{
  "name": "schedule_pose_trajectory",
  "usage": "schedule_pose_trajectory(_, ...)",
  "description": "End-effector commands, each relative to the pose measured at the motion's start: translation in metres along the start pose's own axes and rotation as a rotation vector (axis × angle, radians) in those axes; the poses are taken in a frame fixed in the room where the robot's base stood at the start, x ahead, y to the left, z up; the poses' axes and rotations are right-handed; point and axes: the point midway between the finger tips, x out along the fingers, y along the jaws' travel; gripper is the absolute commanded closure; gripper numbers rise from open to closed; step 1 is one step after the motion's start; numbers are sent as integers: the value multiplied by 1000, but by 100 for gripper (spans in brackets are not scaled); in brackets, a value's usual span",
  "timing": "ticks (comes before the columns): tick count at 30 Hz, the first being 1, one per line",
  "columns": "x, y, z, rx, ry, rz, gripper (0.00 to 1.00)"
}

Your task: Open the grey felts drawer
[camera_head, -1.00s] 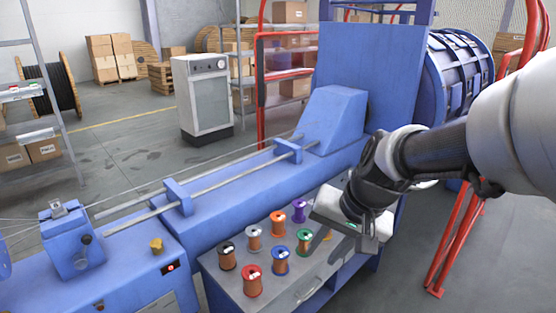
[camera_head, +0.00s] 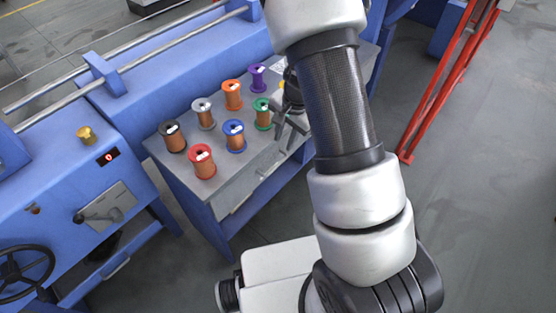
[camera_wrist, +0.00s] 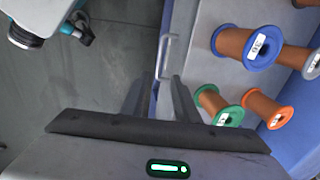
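A grey bench (camera_head: 172,168) holds several wire spools on its top. Its front carries drawer fronts with bar handles; one handle (camera_head: 241,204) is at the lower left, another (camera_head: 270,168) nearer my gripper. I cannot read any label, so which one is the felts drawer is unclear. The front looks closed. My gripper (camera_head: 291,128) hangs at the bench's front edge beside the green spool, partly hidden by my arm. In the wrist view a silver handle (camera_wrist: 168,56) stands out from the front, just beyond my open, empty fingers (camera_wrist: 158,92). It is not between them.
A red rail (camera_head: 446,85) stands to the right. The blue machine (camera_head: 60,190) is at left. Floor in front is partly open.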

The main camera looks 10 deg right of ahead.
Motion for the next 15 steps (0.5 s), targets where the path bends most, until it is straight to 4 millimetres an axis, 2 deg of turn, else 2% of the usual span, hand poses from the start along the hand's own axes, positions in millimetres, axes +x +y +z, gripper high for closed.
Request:
schedule_pose_trajectory(1, 16, 2, 0, 1, -1, 4, 72)
schedule_pose_trajectory(3, 32, 2, 0, 0, -2, 4, 72)
schedule_pose_trajectory(15, 114, 1, 0, 0, -2, 2, 72)
